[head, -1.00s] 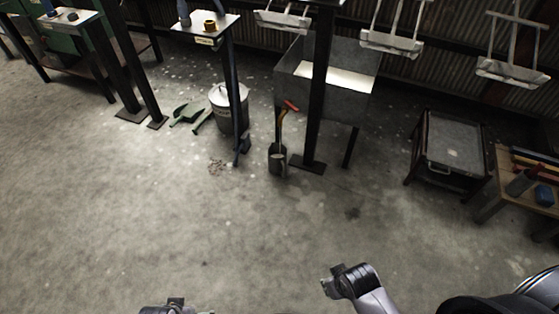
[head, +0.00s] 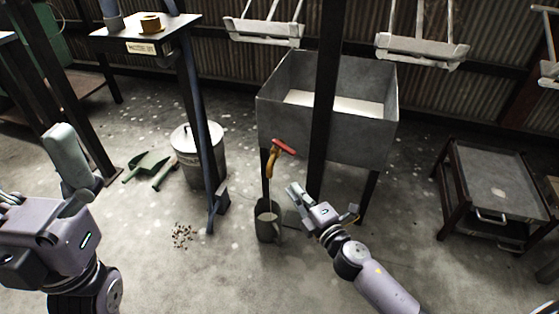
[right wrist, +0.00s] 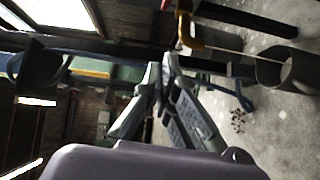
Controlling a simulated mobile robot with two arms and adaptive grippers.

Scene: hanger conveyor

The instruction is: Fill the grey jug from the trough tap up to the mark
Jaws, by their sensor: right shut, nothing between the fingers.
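The grey jug (head: 267,232) stands upright on the floor below the tap (head: 272,160), at the trough's front left leg. The tap has a brass-coloured body and a red handle (head: 284,147). A thin pale line runs from the tap (right wrist: 190,38) to the jug (right wrist: 298,72) in the right wrist view, looking like running water. The level and mark cannot be read. My right gripper (head: 293,190) is shut and empty, right of the tap and jug, apparently touching neither. My left gripper (head: 68,160) is raised at the left, far from the jug; its jaws are unclear.
The grey metal trough (head: 305,130) stands behind a dark post (head: 323,100). A lidded bin (head: 200,165), a green dustpan (head: 150,162) and debris (head: 182,236) lie left. A dark cart (head: 490,190) stands right. Hanging racks (head: 420,50) are overhead. The front floor is open.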

